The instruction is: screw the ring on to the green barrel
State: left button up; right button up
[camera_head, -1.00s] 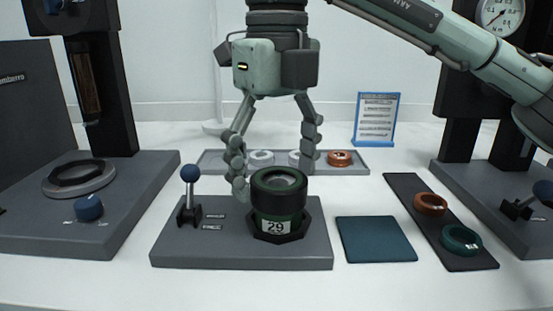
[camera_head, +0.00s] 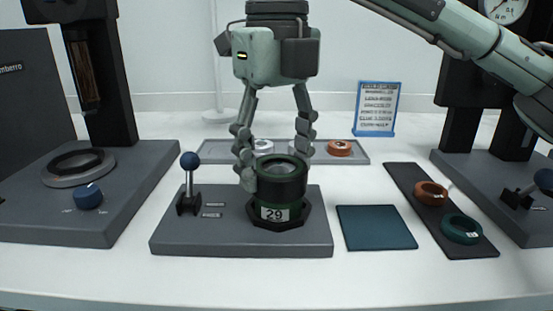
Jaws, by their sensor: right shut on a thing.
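The green barrel (camera_head: 271,202), with a white label reading 29, stands upright in a dark hexagonal seat on a grey fixture base (camera_head: 240,247). A dark ring (camera_head: 283,184) sits around its top, with a glass face inside; I cannot tell how far it is threaded. My right gripper (camera_head: 274,168) points down from above. It is shut on the ring, with one finger at its left side and the other at its back right. The far side of the ring is partly hidden by the fingers. My left gripper is not in view.
A teal mat (camera_head: 376,228) lies to the right. A dark tray (camera_head: 453,212) holds an orange ring (camera_head: 431,193) and a green ring (camera_head: 461,229). A grey tray (camera_head: 213,157) lies behind. Black stands flank both sides.

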jog(key=m, duration=0.2)
jog(key=m+b, duration=0.1)
jog(key=m, duration=0.2)
jog(key=shift+f+m+b, duration=0.2)
jog(key=shift+m+b, duration=0.1)
jog(key=m+b, duration=0.1)
jog(key=m, duration=0.2)
jog(key=shift+m, duration=0.3)
jog(key=m+b, duration=0.2)
jog(key=m, duration=0.3)
jog(key=shift+r+m, duration=0.15)
jog(key=shift+m, duration=1.05)
jog(key=o, duration=1)
jog(key=shift+c, duration=0.2)
jog(key=o, duration=0.5)
jog(key=shift+a, duration=0.2)
jog(key=shift+d, duration=0.1)
jog(key=shift+c, duration=0.2)
jog(key=shift+c, duration=0.5)
